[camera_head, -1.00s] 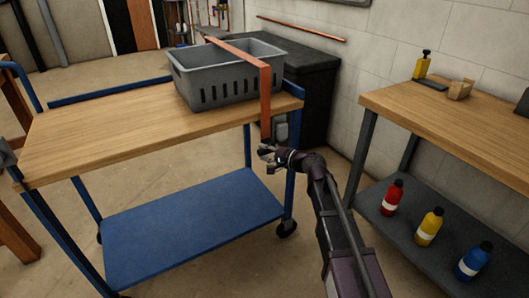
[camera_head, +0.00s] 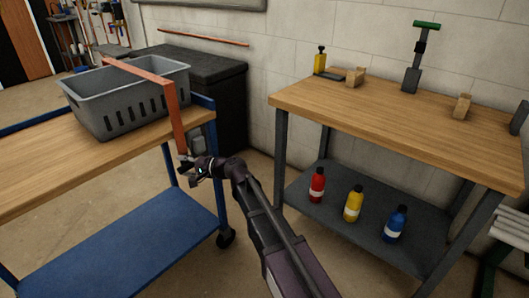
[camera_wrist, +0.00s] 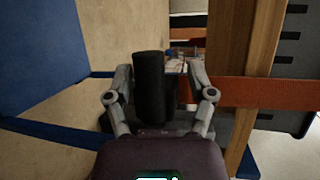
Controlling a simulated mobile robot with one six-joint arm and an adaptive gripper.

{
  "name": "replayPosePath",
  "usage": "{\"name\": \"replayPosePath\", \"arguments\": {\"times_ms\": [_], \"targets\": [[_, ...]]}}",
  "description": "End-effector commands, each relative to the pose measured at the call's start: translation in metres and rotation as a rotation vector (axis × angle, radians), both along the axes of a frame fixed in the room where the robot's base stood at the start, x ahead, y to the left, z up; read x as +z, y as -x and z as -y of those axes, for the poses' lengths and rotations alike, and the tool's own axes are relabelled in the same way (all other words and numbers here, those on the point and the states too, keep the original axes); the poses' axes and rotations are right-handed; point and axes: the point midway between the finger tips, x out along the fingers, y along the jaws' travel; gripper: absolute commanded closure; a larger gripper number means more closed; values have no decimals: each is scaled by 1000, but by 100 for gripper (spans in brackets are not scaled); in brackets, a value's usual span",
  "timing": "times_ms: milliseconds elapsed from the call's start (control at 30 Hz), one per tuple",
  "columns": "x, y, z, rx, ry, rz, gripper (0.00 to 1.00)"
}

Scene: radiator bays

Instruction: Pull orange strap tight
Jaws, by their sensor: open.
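The orange strap (camera_head: 150,78) runs across the top of a grey slotted crate (camera_head: 128,115) and hangs down over the right end of the blue cart. My gripper (camera_head: 188,172) is at the strap's lower end, beside the cart. In the wrist view the orange strap (camera_wrist: 265,92) comes in from the right and passes behind one finger. A black cylinder (camera_wrist: 150,88) stands between the fingers of my open gripper (camera_wrist: 160,70). I cannot tell whether the fingers touch it, or how it joins the strap.
The blue cart has a wooden top (camera_head: 45,160) and a blue lower shelf (camera_head: 125,245). A black chest (camera_head: 220,95) stands behind it. At right a workbench (camera_head: 400,125) holds small items, with red, yellow and blue bottles (camera_head: 353,204) below. Floor shows between cart and bench.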

Motion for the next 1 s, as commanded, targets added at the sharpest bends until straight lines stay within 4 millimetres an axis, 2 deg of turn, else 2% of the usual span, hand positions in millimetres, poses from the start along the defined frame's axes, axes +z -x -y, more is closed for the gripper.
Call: {"name": "replayPosePath", "arguments": {"times_ms": [33,367,600,1000], "targets": [[8,0,0,0,0,0,29],[37,-1,2,-6,-5,-1,29],[43,11,37,-15,-5,1,29],[50,28,87,-6,-2,0,29]]}}
